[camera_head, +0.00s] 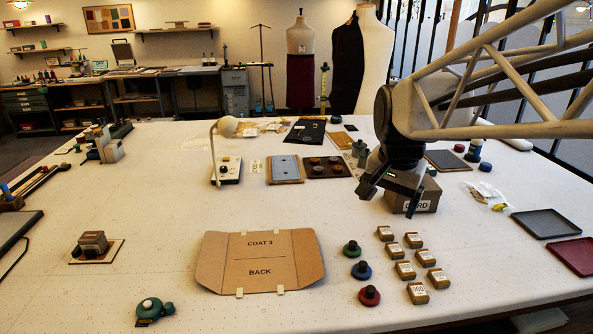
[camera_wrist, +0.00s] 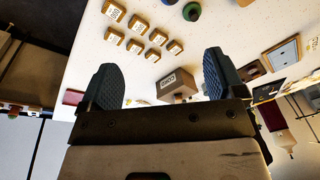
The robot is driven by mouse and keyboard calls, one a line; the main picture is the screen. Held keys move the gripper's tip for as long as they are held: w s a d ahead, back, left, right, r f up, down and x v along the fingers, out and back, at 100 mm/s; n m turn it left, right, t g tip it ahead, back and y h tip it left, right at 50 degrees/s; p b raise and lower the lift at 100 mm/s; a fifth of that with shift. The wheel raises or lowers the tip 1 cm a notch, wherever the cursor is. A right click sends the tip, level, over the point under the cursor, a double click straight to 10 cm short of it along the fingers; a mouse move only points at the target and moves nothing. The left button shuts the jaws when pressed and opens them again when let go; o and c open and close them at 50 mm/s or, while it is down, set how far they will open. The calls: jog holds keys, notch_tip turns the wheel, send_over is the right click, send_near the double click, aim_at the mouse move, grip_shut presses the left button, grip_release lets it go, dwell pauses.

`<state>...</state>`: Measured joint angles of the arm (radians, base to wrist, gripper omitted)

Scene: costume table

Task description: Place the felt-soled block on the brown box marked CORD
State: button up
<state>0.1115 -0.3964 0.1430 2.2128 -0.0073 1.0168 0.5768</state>
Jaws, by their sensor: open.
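The brown box marked CORD (camera_head: 412,195) stands right of centre on the table, partly hidden behind my gripper. It also shows between my fingers in the wrist view (camera_wrist: 175,85). My gripper (camera_head: 379,190) is open and empty, above the table just left of the box's front; both spread fingers show in the wrist view (camera_wrist: 160,80). A grey-brown block (camera_head: 92,243) with dark knobs sits on a thin board at the left. I cannot tell whether it is the felt-soled block; no felt sole can be made out.
Several small labelled boxes (camera_head: 404,270) and green, blue and red round pieces (camera_head: 361,270) stand in front of the box. A card pattern (camera_head: 262,263) lies at front centre. A lamp (camera_head: 227,165) stands behind it. Dark and red trays (camera_head: 546,224) lie right. The left-centre table is mostly clear.

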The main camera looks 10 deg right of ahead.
jog(key=s+a+f+n, duration=0.2)
jog(key=s+f+n, duration=0.1)
jog(key=s, duration=0.5)
jog(key=s+a+f+n, duration=0.2)
jog(key=s+f+n, duration=0.2)
jog(key=s, duration=0.4)
jog(key=shift+a+n+t, duration=0.3)
jog(key=shift+a, duration=0.1)
